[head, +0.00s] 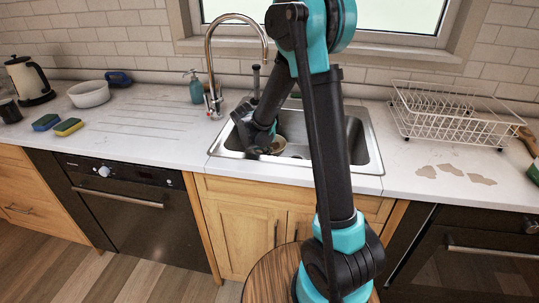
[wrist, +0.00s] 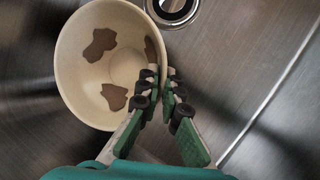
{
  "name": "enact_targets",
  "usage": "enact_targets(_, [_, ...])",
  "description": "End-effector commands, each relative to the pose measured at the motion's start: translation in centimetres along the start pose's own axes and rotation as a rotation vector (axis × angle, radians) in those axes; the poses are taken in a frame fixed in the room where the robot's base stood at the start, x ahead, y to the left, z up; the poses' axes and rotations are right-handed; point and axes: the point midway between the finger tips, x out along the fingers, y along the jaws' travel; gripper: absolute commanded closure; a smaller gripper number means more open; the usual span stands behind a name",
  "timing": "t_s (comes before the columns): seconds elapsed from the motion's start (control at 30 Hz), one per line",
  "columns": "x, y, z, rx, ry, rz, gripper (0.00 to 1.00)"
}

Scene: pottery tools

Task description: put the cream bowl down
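The cream bowl (wrist: 85,76) shows in the wrist view, with several brown stains on its inside. It is in the sink (head: 352,150), over the steel floor near the drain (wrist: 172,10). My gripper (wrist: 163,75) is closed over the bowl's right rim, one finger inside and one outside. In the head view my gripper (head: 262,147) reaches down into the sink, and a small part of the bowl (head: 279,144) shows beside it. My gripper and arm hide the rest of it. I cannot tell whether the bowl touches the sink floor.
A tall faucet (head: 212,80) and a teal soap bottle (head: 195,88) stand left of the sink. A white dish rack (head: 450,115) is on the right, with brown stains (head: 453,170) on the counter before it. A white bowl (head: 89,94) and sponges (head: 68,127) lie left.

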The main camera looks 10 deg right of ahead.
Motion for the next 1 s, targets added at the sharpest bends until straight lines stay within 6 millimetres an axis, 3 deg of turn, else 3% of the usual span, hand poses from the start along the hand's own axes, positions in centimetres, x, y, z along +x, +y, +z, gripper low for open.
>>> enact_targets(0.23, [0.2,-0.1,-0.1,0.0,0.0,0.0,1.0])
enact_targets(0.27, [0.1,-0.1,-0.1,0.0,0.0,0.0,0.91])
enact_targets(0.4, [0.1,-0.1,-0.1,0.0,0.0,0.0,0.74])
enact_targets(0.77, [-0.1,0.0,0.0,0.0,0.0,0.0,0.74])
enact_targets(1.0, [-3.2,0.0,0.0,-0.002,0.001,0.001,0.74])
